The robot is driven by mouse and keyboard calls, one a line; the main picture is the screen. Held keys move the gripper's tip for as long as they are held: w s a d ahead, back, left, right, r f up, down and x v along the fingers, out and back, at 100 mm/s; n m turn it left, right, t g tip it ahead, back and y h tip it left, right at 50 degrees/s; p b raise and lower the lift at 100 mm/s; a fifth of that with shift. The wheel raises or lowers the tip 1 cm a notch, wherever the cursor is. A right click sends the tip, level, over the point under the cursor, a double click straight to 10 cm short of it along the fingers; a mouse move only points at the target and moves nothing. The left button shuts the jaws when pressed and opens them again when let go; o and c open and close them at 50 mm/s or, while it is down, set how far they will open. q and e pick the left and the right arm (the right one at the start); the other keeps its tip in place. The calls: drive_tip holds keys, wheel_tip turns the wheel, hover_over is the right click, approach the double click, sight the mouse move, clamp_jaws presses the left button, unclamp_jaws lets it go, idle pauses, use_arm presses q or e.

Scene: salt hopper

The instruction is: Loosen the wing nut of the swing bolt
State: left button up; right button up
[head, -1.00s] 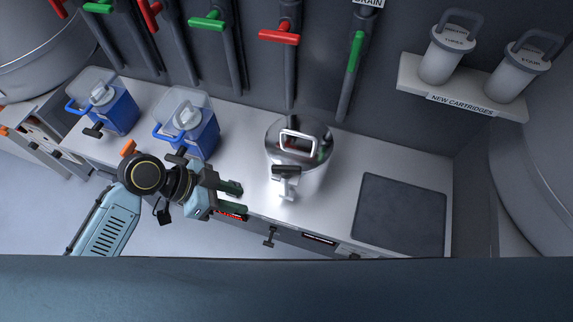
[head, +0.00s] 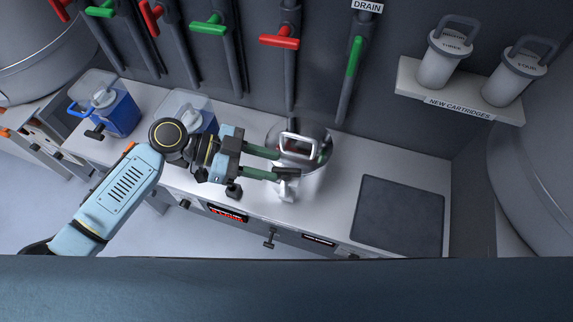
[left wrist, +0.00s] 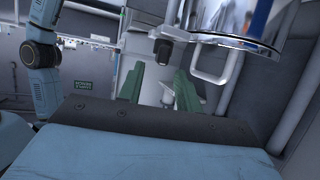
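The steel vessel (head: 312,178) stands on the bench, its shiny lid carrying a pale loop handle (head: 298,140). On its front is the swing bolt, a pale bracket (head: 286,190) with a black wing nut (head: 287,173) on top. My left gripper (head: 277,164) reaches in from the left, its two green fingers apart and empty, tips close to the wing nut. In the left wrist view the black wing nut (left wrist: 163,50) shows beyond the gap between the fingers (left wrist: 160,82); contact cannot be told. The lid (left wrist: 232,42) is at upper right. My right gripper is out of view.
Two blue containers (head: 120,113) stand on the left of the bench, one partly behind my left arm. A dark mat (head: 400,215) lies clear at right. Red and green valve handles (head: 280,40) line the back wall. A shelf (head: 461,100) holds two cartridges.

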sight(286, 170)
use_arm(q)
drive_tip(key=x, duration=0.5)
clamp_jaws()
